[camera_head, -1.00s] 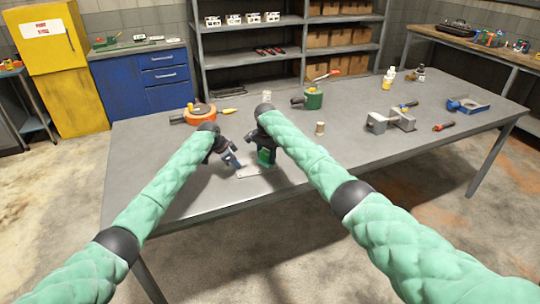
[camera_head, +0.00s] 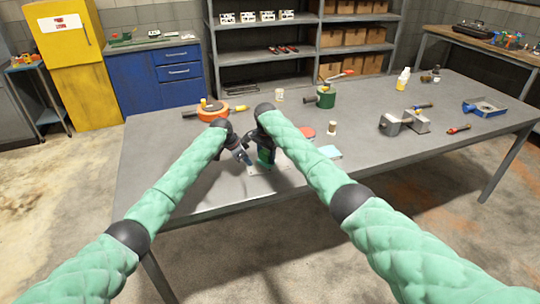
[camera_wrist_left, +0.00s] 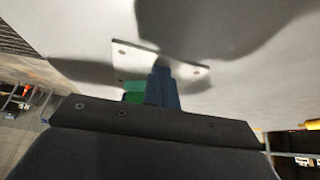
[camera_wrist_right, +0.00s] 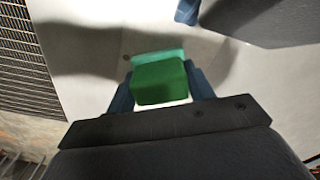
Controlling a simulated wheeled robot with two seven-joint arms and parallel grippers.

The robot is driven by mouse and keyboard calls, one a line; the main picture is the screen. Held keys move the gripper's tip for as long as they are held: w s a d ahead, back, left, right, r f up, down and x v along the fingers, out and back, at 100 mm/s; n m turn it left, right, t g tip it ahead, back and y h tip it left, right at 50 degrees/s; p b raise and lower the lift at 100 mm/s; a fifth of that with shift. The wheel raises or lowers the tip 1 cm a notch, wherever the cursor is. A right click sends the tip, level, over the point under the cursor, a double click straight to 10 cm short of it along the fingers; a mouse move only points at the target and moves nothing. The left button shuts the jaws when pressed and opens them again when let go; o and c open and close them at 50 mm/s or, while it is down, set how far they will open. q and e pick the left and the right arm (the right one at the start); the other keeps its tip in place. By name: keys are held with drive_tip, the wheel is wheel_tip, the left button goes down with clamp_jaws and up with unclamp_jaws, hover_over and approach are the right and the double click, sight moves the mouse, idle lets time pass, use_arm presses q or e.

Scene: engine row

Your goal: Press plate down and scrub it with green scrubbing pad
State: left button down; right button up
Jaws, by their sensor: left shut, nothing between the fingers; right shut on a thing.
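The plate (camera_head: 284,166) is a thin pale rectangle with corner holes, lying on the table near its front edge; it also shows in the left wrist view (camera_wrist_left: 186,66). My left gripper (camera_head: 249,161) is shut and empty, its blue fingertips (camera_wrist_left: 161,72) pointing down at the plate; I cannot tell whether they touch. My right gripper (camera_head: 266,160) is shut on the green scrubbing pad (camera_wrist_right: 160,82), beside the left one. The pad is over the plate, and its contact with it is unclear. The right gripper and pad hide part of the plate.
The table's front left is clear.

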drive_tip(key=shift+s+a, duration=0.1)
drive_tip(key=shift+a, duration=0.4)
drive_tip(key=shift+d, duration=0.2)
drive_tip(key=shift+w+d, duration=0.2)
drive_tip(key=shift+d, duration=0.45)
drive_tip(key=shift+w+d, duration=0.15)
drive_tip(key=shift+d, duration=0.5)
drive_tip(key=shift+w+d+f, duration=0.1)
drive_tip(key=shift+w+d, duration=0.05)
drive_tip(key=shift+d, duration=0.65)
drive_tip(key=shift+w+d+f, duration=0.1)
drive_tip(key=shift+w+d, duration=0.05)
drive_tip(key=shift+d, duration=0.6)
